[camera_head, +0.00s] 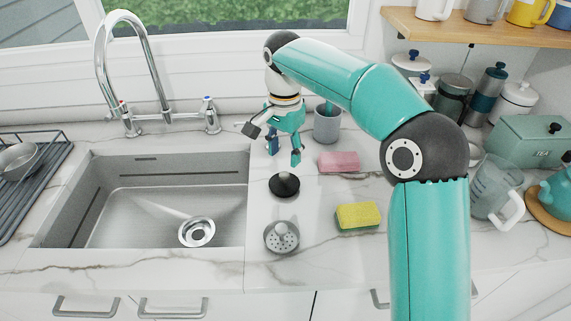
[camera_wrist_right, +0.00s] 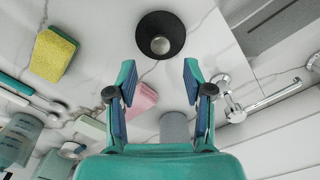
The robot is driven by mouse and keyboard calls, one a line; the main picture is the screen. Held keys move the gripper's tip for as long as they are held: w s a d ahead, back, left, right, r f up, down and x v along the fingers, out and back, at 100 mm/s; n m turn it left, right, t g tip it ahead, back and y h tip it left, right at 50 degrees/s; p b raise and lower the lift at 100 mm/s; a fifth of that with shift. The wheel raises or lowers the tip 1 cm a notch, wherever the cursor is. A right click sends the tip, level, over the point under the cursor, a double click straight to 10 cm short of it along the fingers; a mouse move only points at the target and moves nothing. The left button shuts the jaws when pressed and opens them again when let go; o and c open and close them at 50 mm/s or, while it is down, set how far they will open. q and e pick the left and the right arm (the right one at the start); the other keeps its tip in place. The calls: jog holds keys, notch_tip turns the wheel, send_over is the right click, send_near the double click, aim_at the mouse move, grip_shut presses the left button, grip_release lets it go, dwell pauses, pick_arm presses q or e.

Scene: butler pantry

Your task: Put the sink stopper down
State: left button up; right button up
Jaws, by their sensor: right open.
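The sink stopper (camera_head: 285,186), a black disc with a knob on top, sits on the marble counter just right of the sink. It also shows in the right wrist view (camera_wrist_right: 160,35), with a shiny metal centre, beyond my fingertips. My right gripper (camera_head: 284,156) is above and behind the stopper, pointing down. Its fingers (camera_wrist_right: 159,75) are apart with nothing between them, and they do not touch the stopper. My left gripper is in neither view.
The sink (camera_head: 170,215) lies to the left, with a metal strainer (camera_head: 282,237) on the counter in front of the stopper. A pink sponge (camera_head: 338,162), a yellow sponge (camera_head: 358,216) and a grey cup (camera_head: 327,124) stand nearby. A glass jug (camera_head: 492,190) is at the right.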

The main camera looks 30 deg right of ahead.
aim_at(285, 175)
notch_tip(285, 175, up, 5)
jog(key=shift+f+p, duration=0.15)
jog(key=shift+p, duration=0.25)
dwell(0.3)
